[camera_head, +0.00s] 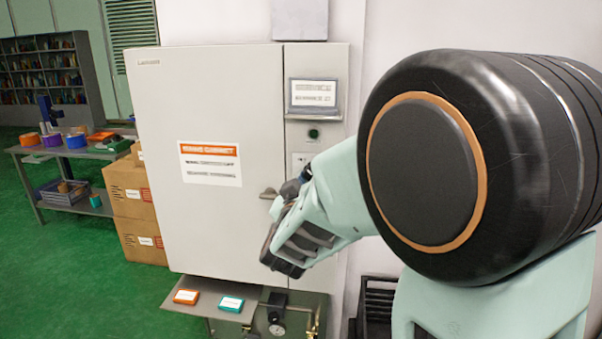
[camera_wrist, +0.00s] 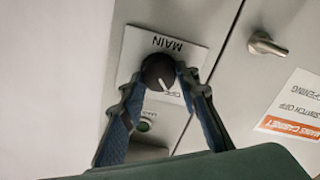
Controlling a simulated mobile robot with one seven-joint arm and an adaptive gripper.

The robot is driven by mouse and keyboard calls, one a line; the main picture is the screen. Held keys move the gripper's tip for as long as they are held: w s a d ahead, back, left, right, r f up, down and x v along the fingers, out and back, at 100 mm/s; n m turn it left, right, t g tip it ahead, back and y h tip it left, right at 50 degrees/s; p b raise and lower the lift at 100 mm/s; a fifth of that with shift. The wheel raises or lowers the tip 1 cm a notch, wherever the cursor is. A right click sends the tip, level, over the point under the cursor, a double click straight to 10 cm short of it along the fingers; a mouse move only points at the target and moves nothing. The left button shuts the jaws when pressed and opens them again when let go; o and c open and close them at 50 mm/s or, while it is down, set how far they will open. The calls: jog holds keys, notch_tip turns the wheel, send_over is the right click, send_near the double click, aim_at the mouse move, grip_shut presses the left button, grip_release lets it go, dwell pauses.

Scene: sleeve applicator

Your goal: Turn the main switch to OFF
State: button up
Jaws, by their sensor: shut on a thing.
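The main switch is a round black knob (camera_wrist: 158,70) with a white pointer line, on a white plate (camera_wrist: 184,47) marked MAIN. The lettering appears upside down in the wrist view. The pointer is aimed towards the lower right there, near small lettering partly covered by a finger. My gripper (camera_wrist: 159,81) is shut on the knob, one blue-padded finger on each side. In the head view my gripper (camera_head: 304,178) is at the cabinet's right-hand panel and hides the knob. Part of the white plate (camera_head: 299,159) shows above it.
The grey cabinet (camera_head: 165,100) has a door handle (camera_head: 268,193) just left of my gripper. A green button (camera_head: 314,133) and a display (camera_head: 313,94) are above the plate. A shelf (camera_head: 212,306) with orange and teal boxes is below. Cartons (camera_head: 130,195) stand at the left.

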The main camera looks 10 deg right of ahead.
jog(key=shift+r, duration=0.1)
dwell(0.3)
jog(key=o, duration=1.2)
jog(key=shift+c, duration=0.2)
jog(key=v, duration=0.7)
jog(key=shift+s, duration=0.25)
